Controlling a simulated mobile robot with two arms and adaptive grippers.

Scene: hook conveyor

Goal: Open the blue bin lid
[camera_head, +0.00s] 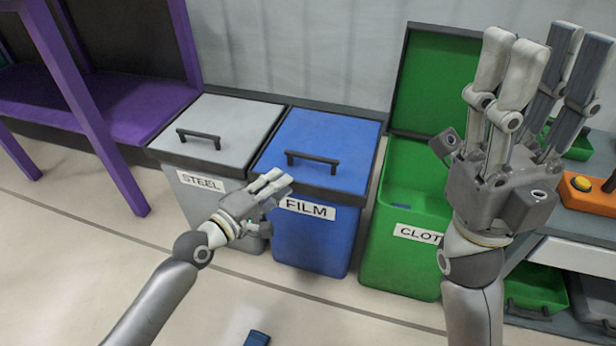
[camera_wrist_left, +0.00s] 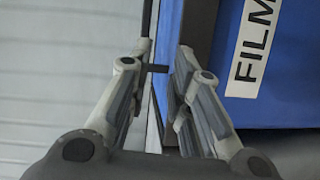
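The blue bin (camera_head: 312,240) is labelled FILM and stands between a grey and a green bin. Its blue lid (camera_head: 335,135) is closed, with a black handle (camera_head: 312,158) on top. My left gripper (camera_head: 274,182) is at the front left edge of the lid, below the handle in the head view. In the left wrist view its fingers (camera_wrist_left: 164,55) are apart, and the dark handle (camera_wrist_left: 156,68) shows between them near the tips. Contact cannot be told. My right gripper (camera_head: 540,65) is raised at the right, fingers upward and apart, empty.
The grey STEEL bin (camera_head: 190,186) at left has its lid closed. The green bin (camera_head: 420,180) at right stands open, its lid (camera_head: 430,85) upright. A shelf with an orange box (camera_head: 590,195) is far right. A purple frame (camera_head: 110,150) stands left. Floor in front is mostly clear.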

